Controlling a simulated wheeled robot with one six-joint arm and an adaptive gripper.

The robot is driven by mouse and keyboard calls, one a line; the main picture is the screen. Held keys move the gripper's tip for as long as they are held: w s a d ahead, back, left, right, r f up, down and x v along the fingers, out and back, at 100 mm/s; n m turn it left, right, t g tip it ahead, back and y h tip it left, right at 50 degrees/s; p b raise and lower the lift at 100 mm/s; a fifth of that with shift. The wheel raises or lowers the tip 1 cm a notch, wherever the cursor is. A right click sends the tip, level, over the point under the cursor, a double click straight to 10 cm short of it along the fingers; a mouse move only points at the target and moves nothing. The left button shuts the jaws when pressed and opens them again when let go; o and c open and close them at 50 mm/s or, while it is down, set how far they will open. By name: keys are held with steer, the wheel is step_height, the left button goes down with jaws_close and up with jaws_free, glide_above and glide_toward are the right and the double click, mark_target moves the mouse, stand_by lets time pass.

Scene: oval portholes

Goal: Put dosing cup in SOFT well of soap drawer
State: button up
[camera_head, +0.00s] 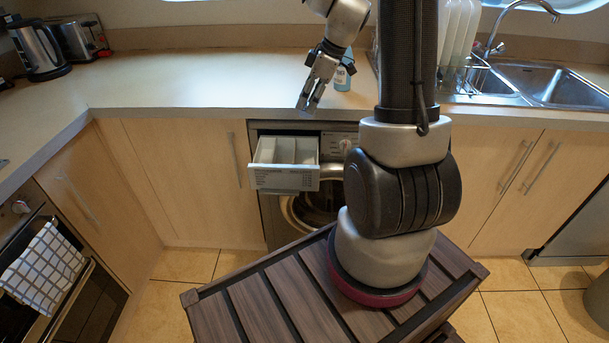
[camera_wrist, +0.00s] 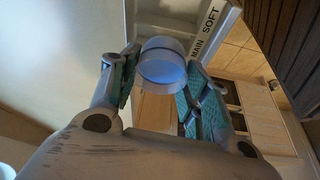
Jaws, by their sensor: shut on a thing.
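The dosing cup (camera_wrist: 162,62) is a small round, bluish-white cup between the teal-padded fingers of my gripper, in the wrist view. My gripper (camera_head: 310,98) is shut on it; in the head view I cannot make the cup out. The soap drawer (camera_head: 284,179) is pulled out of the washing machine, with pale wells open at the top. My gripper is above the drawer, near the counter's front edge. In the wrist view the drawer's front rim (camera_wrist: 205,35) carries the labels MAIN and SOFT, beyond the cup and to its right. The cup hides part of the drawer.
The washing machine (camera_head: 316,208) stands under the counter (camera_head: 200,85). A blue bottle (camera_head: 343,77) is on the counter just behind my gripper. A dish rack and sink (camera_head: 555,88) are at the right. A kettle (camera_head: 38,50) and toaster (camera_head: 76,38) are at the far left.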

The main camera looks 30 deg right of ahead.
steer(key=shift+s+a+n, duration=0.2)
steer(key=shift+a+n, duration=0.05)
steer(key=shift+n, duration=0.05)
steer(key=shift+s+a, duration=0.15)
steer(key=shift+f+n+g, duration=0.15)
steer(key=shift+n+g, duration=0.15)
step_height(320, 180, down, 18)
steer(key=shift+r, duration=0.15)
steer(key=o, duration=1)
steer(key=w+v, duration=0.1)
steer(key=v, duration=0.4)
steer(key=s+d, duration=0.7)
steer(key=d, duration=0.3)
steer(key=shift+s, duration=0.25)
